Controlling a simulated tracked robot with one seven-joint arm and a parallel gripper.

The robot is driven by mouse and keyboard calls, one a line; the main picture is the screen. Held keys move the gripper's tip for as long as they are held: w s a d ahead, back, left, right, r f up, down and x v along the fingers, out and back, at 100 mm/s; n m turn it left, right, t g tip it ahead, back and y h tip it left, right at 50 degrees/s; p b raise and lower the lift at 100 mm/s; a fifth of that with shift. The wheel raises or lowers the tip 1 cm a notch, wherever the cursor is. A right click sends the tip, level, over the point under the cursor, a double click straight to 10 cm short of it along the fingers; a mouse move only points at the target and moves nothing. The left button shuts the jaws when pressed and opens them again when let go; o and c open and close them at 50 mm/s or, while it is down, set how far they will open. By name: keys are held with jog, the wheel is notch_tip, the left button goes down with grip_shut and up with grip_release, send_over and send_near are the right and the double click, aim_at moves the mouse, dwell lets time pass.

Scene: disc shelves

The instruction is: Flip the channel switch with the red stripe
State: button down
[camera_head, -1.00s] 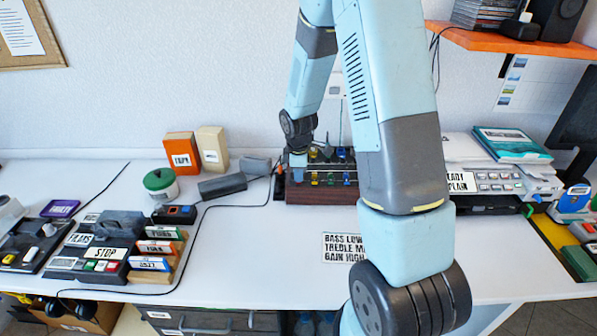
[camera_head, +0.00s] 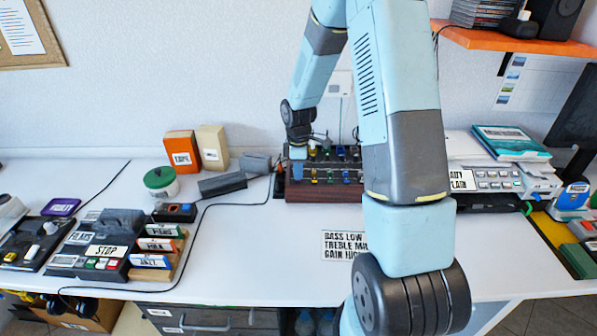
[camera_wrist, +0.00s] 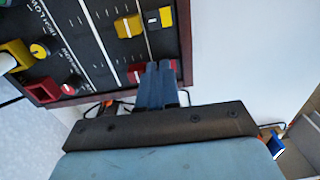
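The dark mixer panel (camera_head: 325,196) with a wooden rim stands at the back of the desk; my forearm partly hides it. In the wrist view, the panel (camera_wrist: 88,42) shows white lines, coloured caps and knobs. My gripper (camera_wrist: 160,66) has its two blue fingers together, with no object visible between them. The fingertips overlap a red cap (camera_wrist: 137,73) at the panel's edge; I cannot tell whether they touch it. Another red cap (camera_wrist: 42,92) and a red knob (camera_wrist: 71,87) lie farther left. I cannot make out which switch carries the red stripe. My gripper (camera_head: 298,166) is at the panel's left part in the head view.
Yellow caps (camera_wrist: 128,26) sit above the fingertips in the wrist view. A dark grey block (camera_head: 222,185) and a black cable lie left of the panel. A printed label (camera_head: 343,246) lies in front. The desk's front middle is mostly clear.

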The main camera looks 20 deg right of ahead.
jog(key=shift+s+a+f, duration=0.1)
jog(key=shift+s+f, duration=0.35)
jog(key=shift+s, duration=0.1)
jog(key=shift+s+a, duration=0.25)
jog(key=shift+s, duration=0.3)
jog(key=shift+w+r, duration=0.15)
jog(key=shift+r, duration=0.35)
notch_tip(320, 180, up, 14)
jog(key=w, duration=0.1)
jog(key=shift+d, duration=0.15)
jog(key=shift+w, duration=0.1)
